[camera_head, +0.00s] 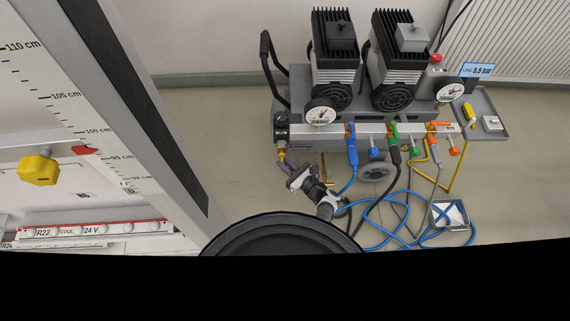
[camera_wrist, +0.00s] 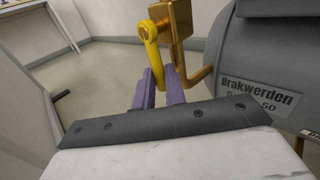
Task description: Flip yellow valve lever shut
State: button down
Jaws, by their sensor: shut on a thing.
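The yellow valve lever (camera_wrist: 151,56) hangs from the side of a brass valve body (camera_wrist: 177,20) in the wrist view. Its lower end sits between the two purple fingers of my gripper (camera_wrist: 159,75). My gripper is shut on that lever end, and the fingers partly hide it. In the head view, my gripper (camera_head: 284,165) is at the left end of the compressor's rail. A small part of the yellow lever (camera_head: 281,156) shows just above the fingers. The valve body is too small there to tell the lever's exact angle.
The grey tank (camera_wrist: 265,60) is close on the right in the wrist view. Colored hose fittings, including a blue one (camera_head: 352,145), line the rail. Blue hoses (camera_head: 400,200) lie on the floor right of my arm. A ruled panel (camera_head: 90,110) stands at left.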

jog(key=shift+d+r+p, duration=0.1)
jog(key=shift+p, duration=0.2)
jog(key=d+r+n+g+h+p, duration=0.3)
jog(key=r+n+h+p, duration=0.3)
jog(key=p, duration=1.4)
jog(key=shift+d+n+g+h, duration=0.4)
jog(key=shift+n+h, duration=1.1)
jog(key=shift+h, duration=1.9)
jog(key=c, duration=1.5)
grip_release()
jog(key=shift+o, duration=0.2)
